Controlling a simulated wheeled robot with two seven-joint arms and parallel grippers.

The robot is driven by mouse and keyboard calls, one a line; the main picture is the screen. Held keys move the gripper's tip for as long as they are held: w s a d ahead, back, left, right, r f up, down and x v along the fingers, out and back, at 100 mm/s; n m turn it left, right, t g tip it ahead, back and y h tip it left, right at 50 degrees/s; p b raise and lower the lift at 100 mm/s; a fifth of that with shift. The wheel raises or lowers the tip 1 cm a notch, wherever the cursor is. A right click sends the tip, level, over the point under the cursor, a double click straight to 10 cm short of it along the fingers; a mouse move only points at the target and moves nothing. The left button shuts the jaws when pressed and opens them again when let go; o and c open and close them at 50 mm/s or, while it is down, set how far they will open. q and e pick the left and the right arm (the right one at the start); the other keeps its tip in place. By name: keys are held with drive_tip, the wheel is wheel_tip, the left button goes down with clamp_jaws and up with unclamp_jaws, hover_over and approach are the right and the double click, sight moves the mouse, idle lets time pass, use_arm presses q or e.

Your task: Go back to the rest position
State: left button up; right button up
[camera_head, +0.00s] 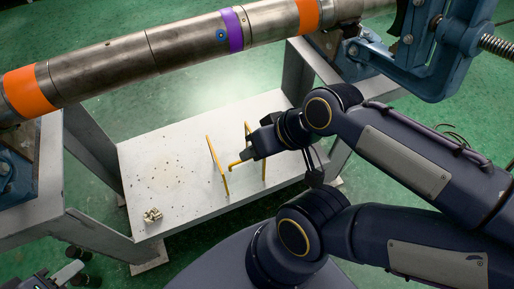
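My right arm comes in from the right. Its dark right gripper (252,150) is above the white lower shelf, next to thin yellow bars (218,166). I cannot tell whether it touches or holds the bars, and its fingers are not clear. My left gripper (74,272) shows only partly at the bottom left edge, low and away from the shelf. Its fingertips are too small and cut off to read.
A long steel pipe (130,60) with orange and purple bands crosses the top. A blue vise (448,45) stands at the upper right, another blue part (14,178) at the left. The white shelf (165,170) holds a small metal piece (152,215). Green floor surrounds the stand.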

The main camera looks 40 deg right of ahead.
drive_tip(key=shift+s+a, duration=0.1)
wheel_tip(320, 180, up, 16)
drive_tip(key=p, duration=1.5)
drive_tip(key=shift+f+p, duration=0.2)
drive_tip(key=shift+p, duration=0.1)
drive_tip(key=shift+s, duration=0.1)
